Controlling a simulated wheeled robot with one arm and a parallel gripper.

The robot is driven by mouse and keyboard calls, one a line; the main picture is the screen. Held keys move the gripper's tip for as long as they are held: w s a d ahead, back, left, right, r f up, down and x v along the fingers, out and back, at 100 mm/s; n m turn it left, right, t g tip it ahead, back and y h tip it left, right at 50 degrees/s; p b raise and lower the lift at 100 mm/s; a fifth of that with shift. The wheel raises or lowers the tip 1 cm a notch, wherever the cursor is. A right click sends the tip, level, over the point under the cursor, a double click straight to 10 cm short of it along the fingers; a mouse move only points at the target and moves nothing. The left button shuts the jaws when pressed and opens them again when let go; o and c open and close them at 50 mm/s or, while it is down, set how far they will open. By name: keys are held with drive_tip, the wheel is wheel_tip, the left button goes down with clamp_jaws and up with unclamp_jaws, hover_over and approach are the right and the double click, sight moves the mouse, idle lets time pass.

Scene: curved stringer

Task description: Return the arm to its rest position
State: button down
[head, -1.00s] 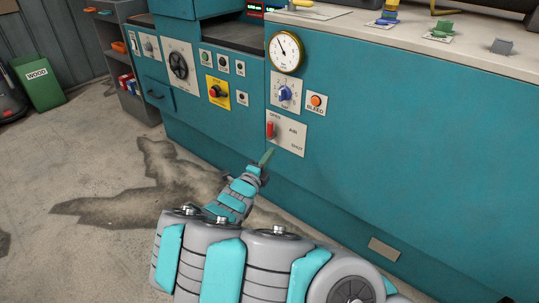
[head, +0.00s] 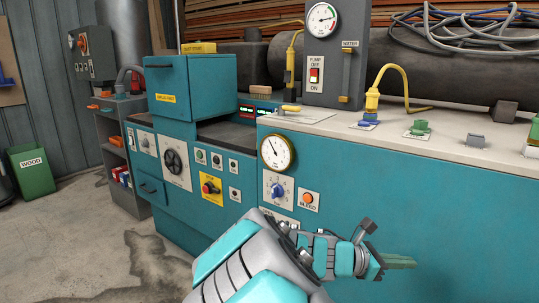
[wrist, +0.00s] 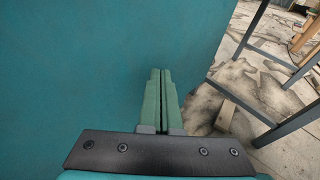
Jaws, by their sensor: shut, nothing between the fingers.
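My gripper (head: 398,261) is at the lower right of the head view, in front of the plain teal front of the machine (head: 450,200). Its green fingers point right and lie close together with nothing between them. In the wrist view the gripper (wrist: 159,75) also shows its two green fingers side by side, with the teal panel (wrist: 80,70) behind and to the left. My arm comes up from the bottom of the head view and hides most of the white plate below the blue knob (head: 277,191).
A round gauge (head: 278,152) and an orange bleed button (head: 308,199) are on the machine front. A pale worktop (head: 330,126) lies above. In the wrist view, dark metal legs (wrist: 285,125) stand at right on stained floor. A green wood bin (head: 31,172) stands far left.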

drive_tip(key=s+a+f+m+g+y, duration=0.1)
drive_tip(key=s+f+m+g+y, duration=0.2)
drive_tip(key=s+m, duration=0.45)
drive_tip(key=s+f+m+g+y, duration=0.2)
drive_tip(key=s+m+y, duration=0.25)
drive_tip(key=s, duration=0.65)
drive_tip(key=s+a+f+m+y, duration=0.2)
drive_tip(key=s+a+m+y, duration=0.5)
drive_tip(key=s+a, duration=0.3)
drive_tip(key=a, duration=0.2)
drive_tip(key=shift+a+f+m, duration=0.2)
drive_tip(key=shift+a+m, duration=0.1)
drive_tip(key=shift+m, duration=0.1)
